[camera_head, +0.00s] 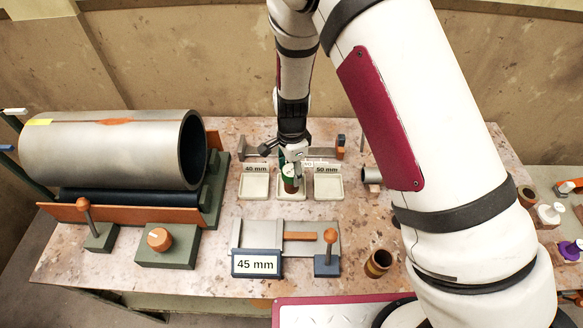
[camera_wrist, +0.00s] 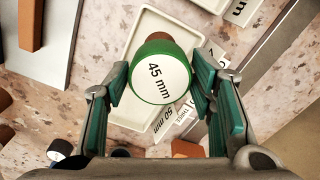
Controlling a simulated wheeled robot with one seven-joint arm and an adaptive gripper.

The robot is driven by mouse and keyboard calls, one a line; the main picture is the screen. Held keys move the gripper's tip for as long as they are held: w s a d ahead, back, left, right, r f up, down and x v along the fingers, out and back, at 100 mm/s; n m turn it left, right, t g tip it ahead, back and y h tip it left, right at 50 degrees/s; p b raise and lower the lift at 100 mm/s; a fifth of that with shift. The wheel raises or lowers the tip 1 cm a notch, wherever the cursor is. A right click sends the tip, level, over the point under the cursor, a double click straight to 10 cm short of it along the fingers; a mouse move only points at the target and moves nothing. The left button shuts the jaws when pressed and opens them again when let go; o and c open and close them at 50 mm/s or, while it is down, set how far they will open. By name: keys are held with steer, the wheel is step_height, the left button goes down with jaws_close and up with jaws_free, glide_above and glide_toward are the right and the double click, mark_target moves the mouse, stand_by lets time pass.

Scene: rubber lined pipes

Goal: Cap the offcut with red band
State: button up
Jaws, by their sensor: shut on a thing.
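A green-rimmed cap (camera_wrist: 162,76) with a white top marked "45 mm" sits between the fingers of my gripper (camera_wrist: 160,72), which is shut on it. The cap also shows in the head view (camera_head: 288,170), just below my gripper (camera_head: 293,158). A brown cylinder (camera_head: 291,186), probably an offcut, stands under the cap over the middle tray (camera_head: 290,195). A bit of it shows past the cap in the wrist view (camera_wrist: 158,35). I cannot tell whether cap and cylinder touch, or see a red band on it. Another brown offcut (camera_head: 378,263) stands at the front right.
Trays marked 40 mm (camera_head: 254,188) and 50 mm (camera_head: 328,188) flank the middle tray. A steel fixture with a 45 mm sign (camera_head: 256,264) is in front. A large grey pipe (camera_head: 110,148) lies left. A white cap (camera_head: 549,213) and purple cap (camera_head: 571,249) stand right.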

steer(key=shift+f, duration=0.1)
steer(key=o, duration=1)
step_height(320, 180, up, 12)
step_height(320, 180, up, 10)
steer(key=f+n+y, duration=0.1)
steer(key=n, duration=0.1)
glide_above(292, 170)
steer(key=s+d, duration=0.2)
steer(key=d, duration=0.2)
steer(key=s+d+r+n+t, duration=0.2)
steer(key=s+d+r+n, duration=0.1)
steer(key=s+d+r, duration=0.1)
steer(key=s+d+r+n+t, duration=0.1)
steer(key=s+d+r+n, duration=0.3)
steer(key=s+r, duration=0.3)
steer(key=s+d+r+n+t+h, duration=0.1)
steer(key=s+d+r+n, duration=0.3)
steer(key=s, duration=0.5)
steer(key=shift+s+d+r+t, duration=0.15)
steer(key=shift+d+r+t, duration=0.65)
steer(key=shift+d+r, duration=0.2)
